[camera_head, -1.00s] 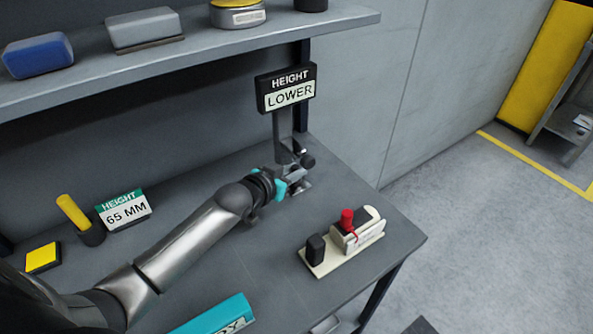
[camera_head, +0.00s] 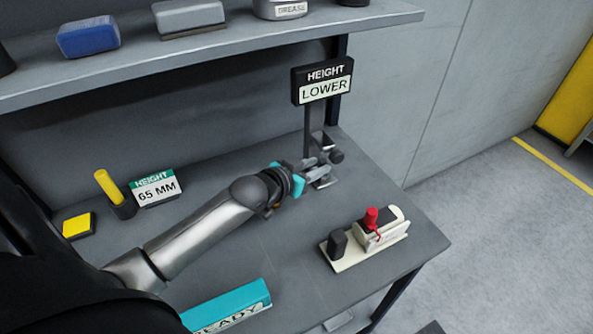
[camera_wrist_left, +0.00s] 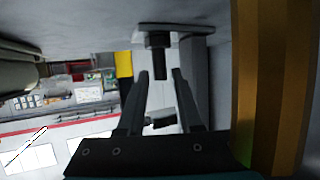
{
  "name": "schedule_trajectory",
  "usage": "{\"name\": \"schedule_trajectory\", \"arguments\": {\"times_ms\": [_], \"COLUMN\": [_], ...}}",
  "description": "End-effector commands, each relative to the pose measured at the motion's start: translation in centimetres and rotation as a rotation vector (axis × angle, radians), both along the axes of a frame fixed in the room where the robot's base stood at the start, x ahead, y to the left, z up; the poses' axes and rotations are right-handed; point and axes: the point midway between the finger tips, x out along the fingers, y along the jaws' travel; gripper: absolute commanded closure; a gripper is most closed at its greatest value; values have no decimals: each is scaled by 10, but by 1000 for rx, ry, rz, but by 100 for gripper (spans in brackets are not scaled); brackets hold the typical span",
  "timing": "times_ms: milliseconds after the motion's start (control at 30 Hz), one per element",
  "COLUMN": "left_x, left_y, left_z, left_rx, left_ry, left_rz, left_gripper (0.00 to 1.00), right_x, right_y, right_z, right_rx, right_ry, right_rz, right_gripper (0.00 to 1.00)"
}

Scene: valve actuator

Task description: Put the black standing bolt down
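The height gauge stands at the back right of the table, with a sign (camera_head: 323,81) reading "HEIGHT LOWER" on its post and a dark round knob (camera_head: 337,156) at its side. My left gripper (camera_head: 316,168) is close in front of it, fingers apart. In the left wrist view, which looks upside down, a black bolt (camera_wrist_left: 158,60) stands on a pale plate (camera_wrist_left: 172,29). The open fingers (camera_wrist_left: 161,74) show on either side of the bolt's free end; nothing is seen clamped. I cannot tell whether either finger touches it. My right gripper is out of view.
A cream base (camera_head: 366,255) with a black block and red-topped part is at the front right. A "65 MM" card (camera_head: 155,187), a yellow handle (camera_head: 108,187) in a black holder and a teal READY block (camera_head: 228,305) are left. A shelf (camera_head: 250,38) hangs above.

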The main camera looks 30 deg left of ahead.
Motion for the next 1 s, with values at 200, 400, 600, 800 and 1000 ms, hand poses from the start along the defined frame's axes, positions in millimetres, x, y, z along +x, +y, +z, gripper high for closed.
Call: {"name": "schedule_trajectory", "arguments": {"times_ms": [200, 400, 600, 800, 1000], "left_x": [-34, -60, -75, -80, -80], "left_y": [5, 8, 11, 11, 11], "left_z": [14, 25, 31, 33, 33], "left_rx": [1, -1, -1, -1, -1], "left_ry": [3, 3, 2, 1, 1], "left_rz": [0, -1, 0, 0, 0], "left_gripper": [66, 66, 66, 66, 66], "right_x": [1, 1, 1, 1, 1], "right_y": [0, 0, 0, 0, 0], "right_z": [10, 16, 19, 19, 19], "right_rx": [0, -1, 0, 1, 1], "right_ry": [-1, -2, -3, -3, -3], "right_rz": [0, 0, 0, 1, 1], "right_gripper": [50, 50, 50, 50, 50]}}
